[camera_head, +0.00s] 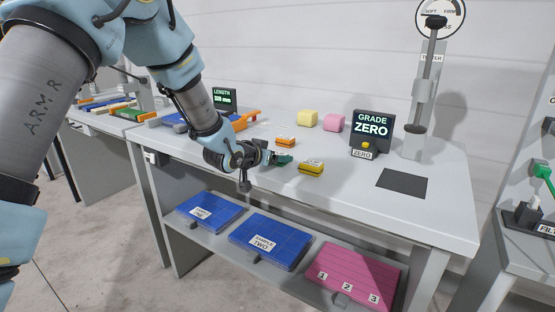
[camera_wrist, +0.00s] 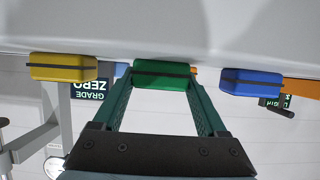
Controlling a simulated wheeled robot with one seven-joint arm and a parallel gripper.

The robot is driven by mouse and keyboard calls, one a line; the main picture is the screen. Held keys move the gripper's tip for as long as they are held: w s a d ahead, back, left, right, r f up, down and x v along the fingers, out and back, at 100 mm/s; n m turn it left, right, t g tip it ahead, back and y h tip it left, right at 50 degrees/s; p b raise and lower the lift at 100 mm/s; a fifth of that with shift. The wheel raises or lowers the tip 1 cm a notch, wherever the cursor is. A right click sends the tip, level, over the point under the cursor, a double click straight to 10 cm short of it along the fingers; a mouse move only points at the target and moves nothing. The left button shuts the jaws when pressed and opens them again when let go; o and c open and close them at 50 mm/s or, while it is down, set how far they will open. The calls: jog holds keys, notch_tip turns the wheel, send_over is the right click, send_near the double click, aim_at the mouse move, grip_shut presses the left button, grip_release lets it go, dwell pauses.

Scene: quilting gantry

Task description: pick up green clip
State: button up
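The green clip (camera_wrist: 161,74) shows in the wrist view, a green block with a dark band, at the tips of my gripper's fingers (camera_wrist: 160,84). One dark green finger stands at each end of it, with little or no visible gap. I cannot tell whether the fingers press on it. In the head view my gripper (camera_head: 282,159) is low over the near part of the tabletop, and the clip is hard to tell apart from the fingers.
A yellow clip (camera_wrist: 63,67) and a blue clip (camera_wrist: 251,83) flank the green one; the yellow also shows in the head view (camera_head: 311,167). Behind are an orange clip (camera_head: 285,141), foam blocks (camera_head: 307,118) and a grade display (camera_head: 371,126). The bench's (camera_head: 340,205) front edge is close.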

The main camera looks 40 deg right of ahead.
jog(key=c, duration=0.8)
jog(key=shift+r, duration=0.1)
